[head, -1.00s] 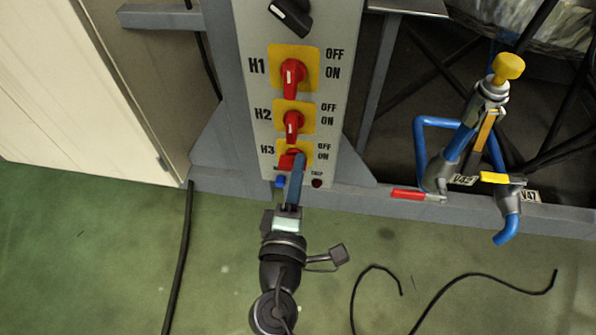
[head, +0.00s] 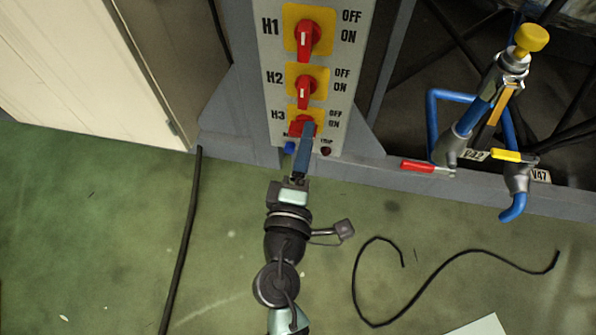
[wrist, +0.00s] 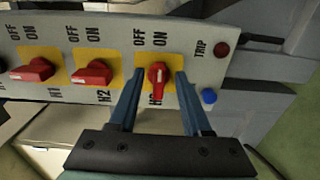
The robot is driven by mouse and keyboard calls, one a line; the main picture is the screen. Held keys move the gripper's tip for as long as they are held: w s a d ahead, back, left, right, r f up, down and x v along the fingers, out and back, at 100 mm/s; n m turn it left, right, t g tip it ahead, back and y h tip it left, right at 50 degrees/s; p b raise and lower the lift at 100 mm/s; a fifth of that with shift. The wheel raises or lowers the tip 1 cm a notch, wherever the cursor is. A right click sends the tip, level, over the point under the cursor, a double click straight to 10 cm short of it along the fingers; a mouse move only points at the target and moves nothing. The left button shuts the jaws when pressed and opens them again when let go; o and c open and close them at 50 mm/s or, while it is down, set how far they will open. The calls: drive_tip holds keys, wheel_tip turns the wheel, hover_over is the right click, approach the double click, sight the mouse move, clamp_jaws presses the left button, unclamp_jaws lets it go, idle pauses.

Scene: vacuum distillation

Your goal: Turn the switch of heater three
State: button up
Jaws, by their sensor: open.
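The heater three switch, a red knob on a yellow plate marked H3, is lowest on the grey panel in the head view (head: 297,128). My gripper (head: 307,126) covers part of it there. In the wrist view, the H3 knob (wrist: 157,76) shows between the two blue fingers of my gripper (wrist: 160,78). The fingers are open, one on each side, with gaps to the knob. Contact with the panel cannot be told.
The H2 knob (head: 304,90) and H1 knob (head: 307,38) are above H3. A blue button (head: 289,148) and a dark red TRIP light (head: 326,150) sit below. Blue pipes with valves (head: 505,110) stand right. Black cables (head: 185,240) lie on the green floor.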

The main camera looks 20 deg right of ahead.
drive_tip(key=p+v, duration=0.1)
drive_tip(key=v, duration=1.1)
drive_tip(key=shift+p, duration=0.35)
drive_tip(key=shift+w, duration=0.1)
